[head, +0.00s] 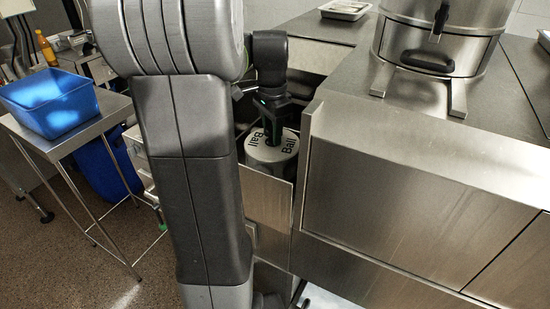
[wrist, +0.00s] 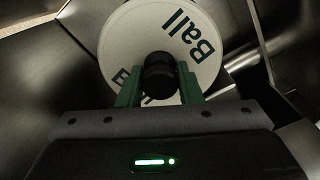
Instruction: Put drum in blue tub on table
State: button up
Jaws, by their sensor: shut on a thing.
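The drum (head: 270,150) is round with a pale lid lettered "Ball". It stands low in a gap between steel counters in the head view, and its lid (wrist: 135,35) fills the upper middle of the wrist view. My gripper (head: 271,125) points down at the lid and is shut on a dark round knob (wrist: 160,75) at the lid's middle. The drum's lower body is mostly hidden by a steel panel. The blue tub (head: 75,112) sits on a small steel table (head: 62,147) at the left, with no contents visible.
My arm stands between the drum and the tub in the head view. A steel counter (head: 400,135) with a large steel pot (head: 440,40) rises at the right. A bottle (head: 45,48) stands at the far left. Steel walls closely surround the drum.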

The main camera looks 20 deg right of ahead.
jog(key=shift+r+p, duration=1.45)
jog(key=shift+r, duration=0.35)
jog(key=shift+s+a+r+p, duration=0.1)
jog(key=shift+r+p, duration=0.5)
jog(key=shift+r, duration=0.1)
jog(key=shift+s+a+r+p, duration=0.1)
jog(key=shift+r+p, duration=0.45)
jog(key=shift+r, duration=0.15)
jog(key=shift+s+a+r+p, duration=0.1)
jog(key=shift+r+p, duration=0.15)
jog(key=shift+r, duration=0.35)
jog(key=shift+s+a+r+p, duration=0.1)
jog(key=shift+r+p, duration=0.1)
jog(key=shift+r, duration=0.35)
notch_tip(320, 180, up, 7)
send_over(267, 149)
jog(key=shift+r, duration=0.2)
